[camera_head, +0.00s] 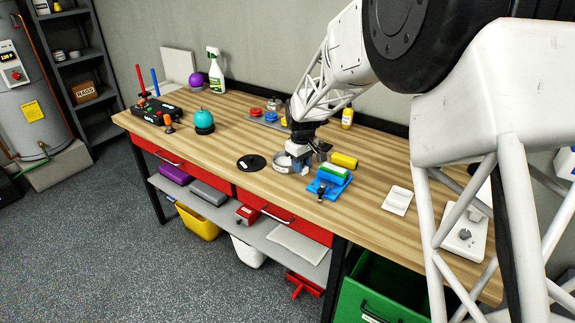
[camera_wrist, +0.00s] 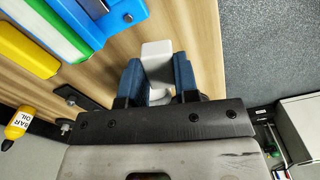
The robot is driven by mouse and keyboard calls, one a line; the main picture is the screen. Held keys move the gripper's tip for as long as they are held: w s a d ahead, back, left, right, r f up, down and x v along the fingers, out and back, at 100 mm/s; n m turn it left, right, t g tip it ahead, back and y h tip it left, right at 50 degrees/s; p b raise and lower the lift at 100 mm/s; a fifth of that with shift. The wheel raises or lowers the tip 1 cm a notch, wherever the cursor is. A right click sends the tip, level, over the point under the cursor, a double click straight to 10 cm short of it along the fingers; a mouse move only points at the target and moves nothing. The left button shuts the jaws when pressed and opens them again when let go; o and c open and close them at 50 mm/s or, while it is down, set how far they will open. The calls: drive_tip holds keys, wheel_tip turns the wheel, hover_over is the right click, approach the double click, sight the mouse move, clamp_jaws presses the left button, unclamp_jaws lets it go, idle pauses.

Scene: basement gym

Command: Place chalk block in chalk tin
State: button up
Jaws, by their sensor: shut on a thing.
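The white chalk block (camera_wrist: 157,58) is between the blue pads of my gripper (camera_wrist: 158,80) in the wrist view. My gripper is shut on it, and the block sticks out past the pads. In the head view my gripper (camera_head: 300,168) is low over the middle of the workbench. A round, pale grey open container, likely the chalk tin (camera_head: 280,164), is just left of the fingers and partly covered by my gripper. I cannot tell whether the block touches it.
A black disc (camera_head: 251,163) lies left on the workbench (camera_head: 215,150). The bench's front edge is near.

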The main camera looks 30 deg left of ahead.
drive_tip(key=shift+s+a+f+n, duration=0.1)
drive_tip(key=shift+s+f+n, duration=0.3)
drive_tip(key=shift+s, duration=0.3)
drive_tip(key=shift+s+a+f+n, duration=0.1)
drive_tip(key=shift+s+f+n, duration=0.3)
drive_tip(key=shift+s, duration=0.25)
hover_over(287, 164)
drive_tip(key=shift+f, duration=0.75)
drive_tip(key=shift+f, duration=1.75)
drive_tip(key=shift+f, duration=0.15)
drive_tip(key=o, duration=0.9)
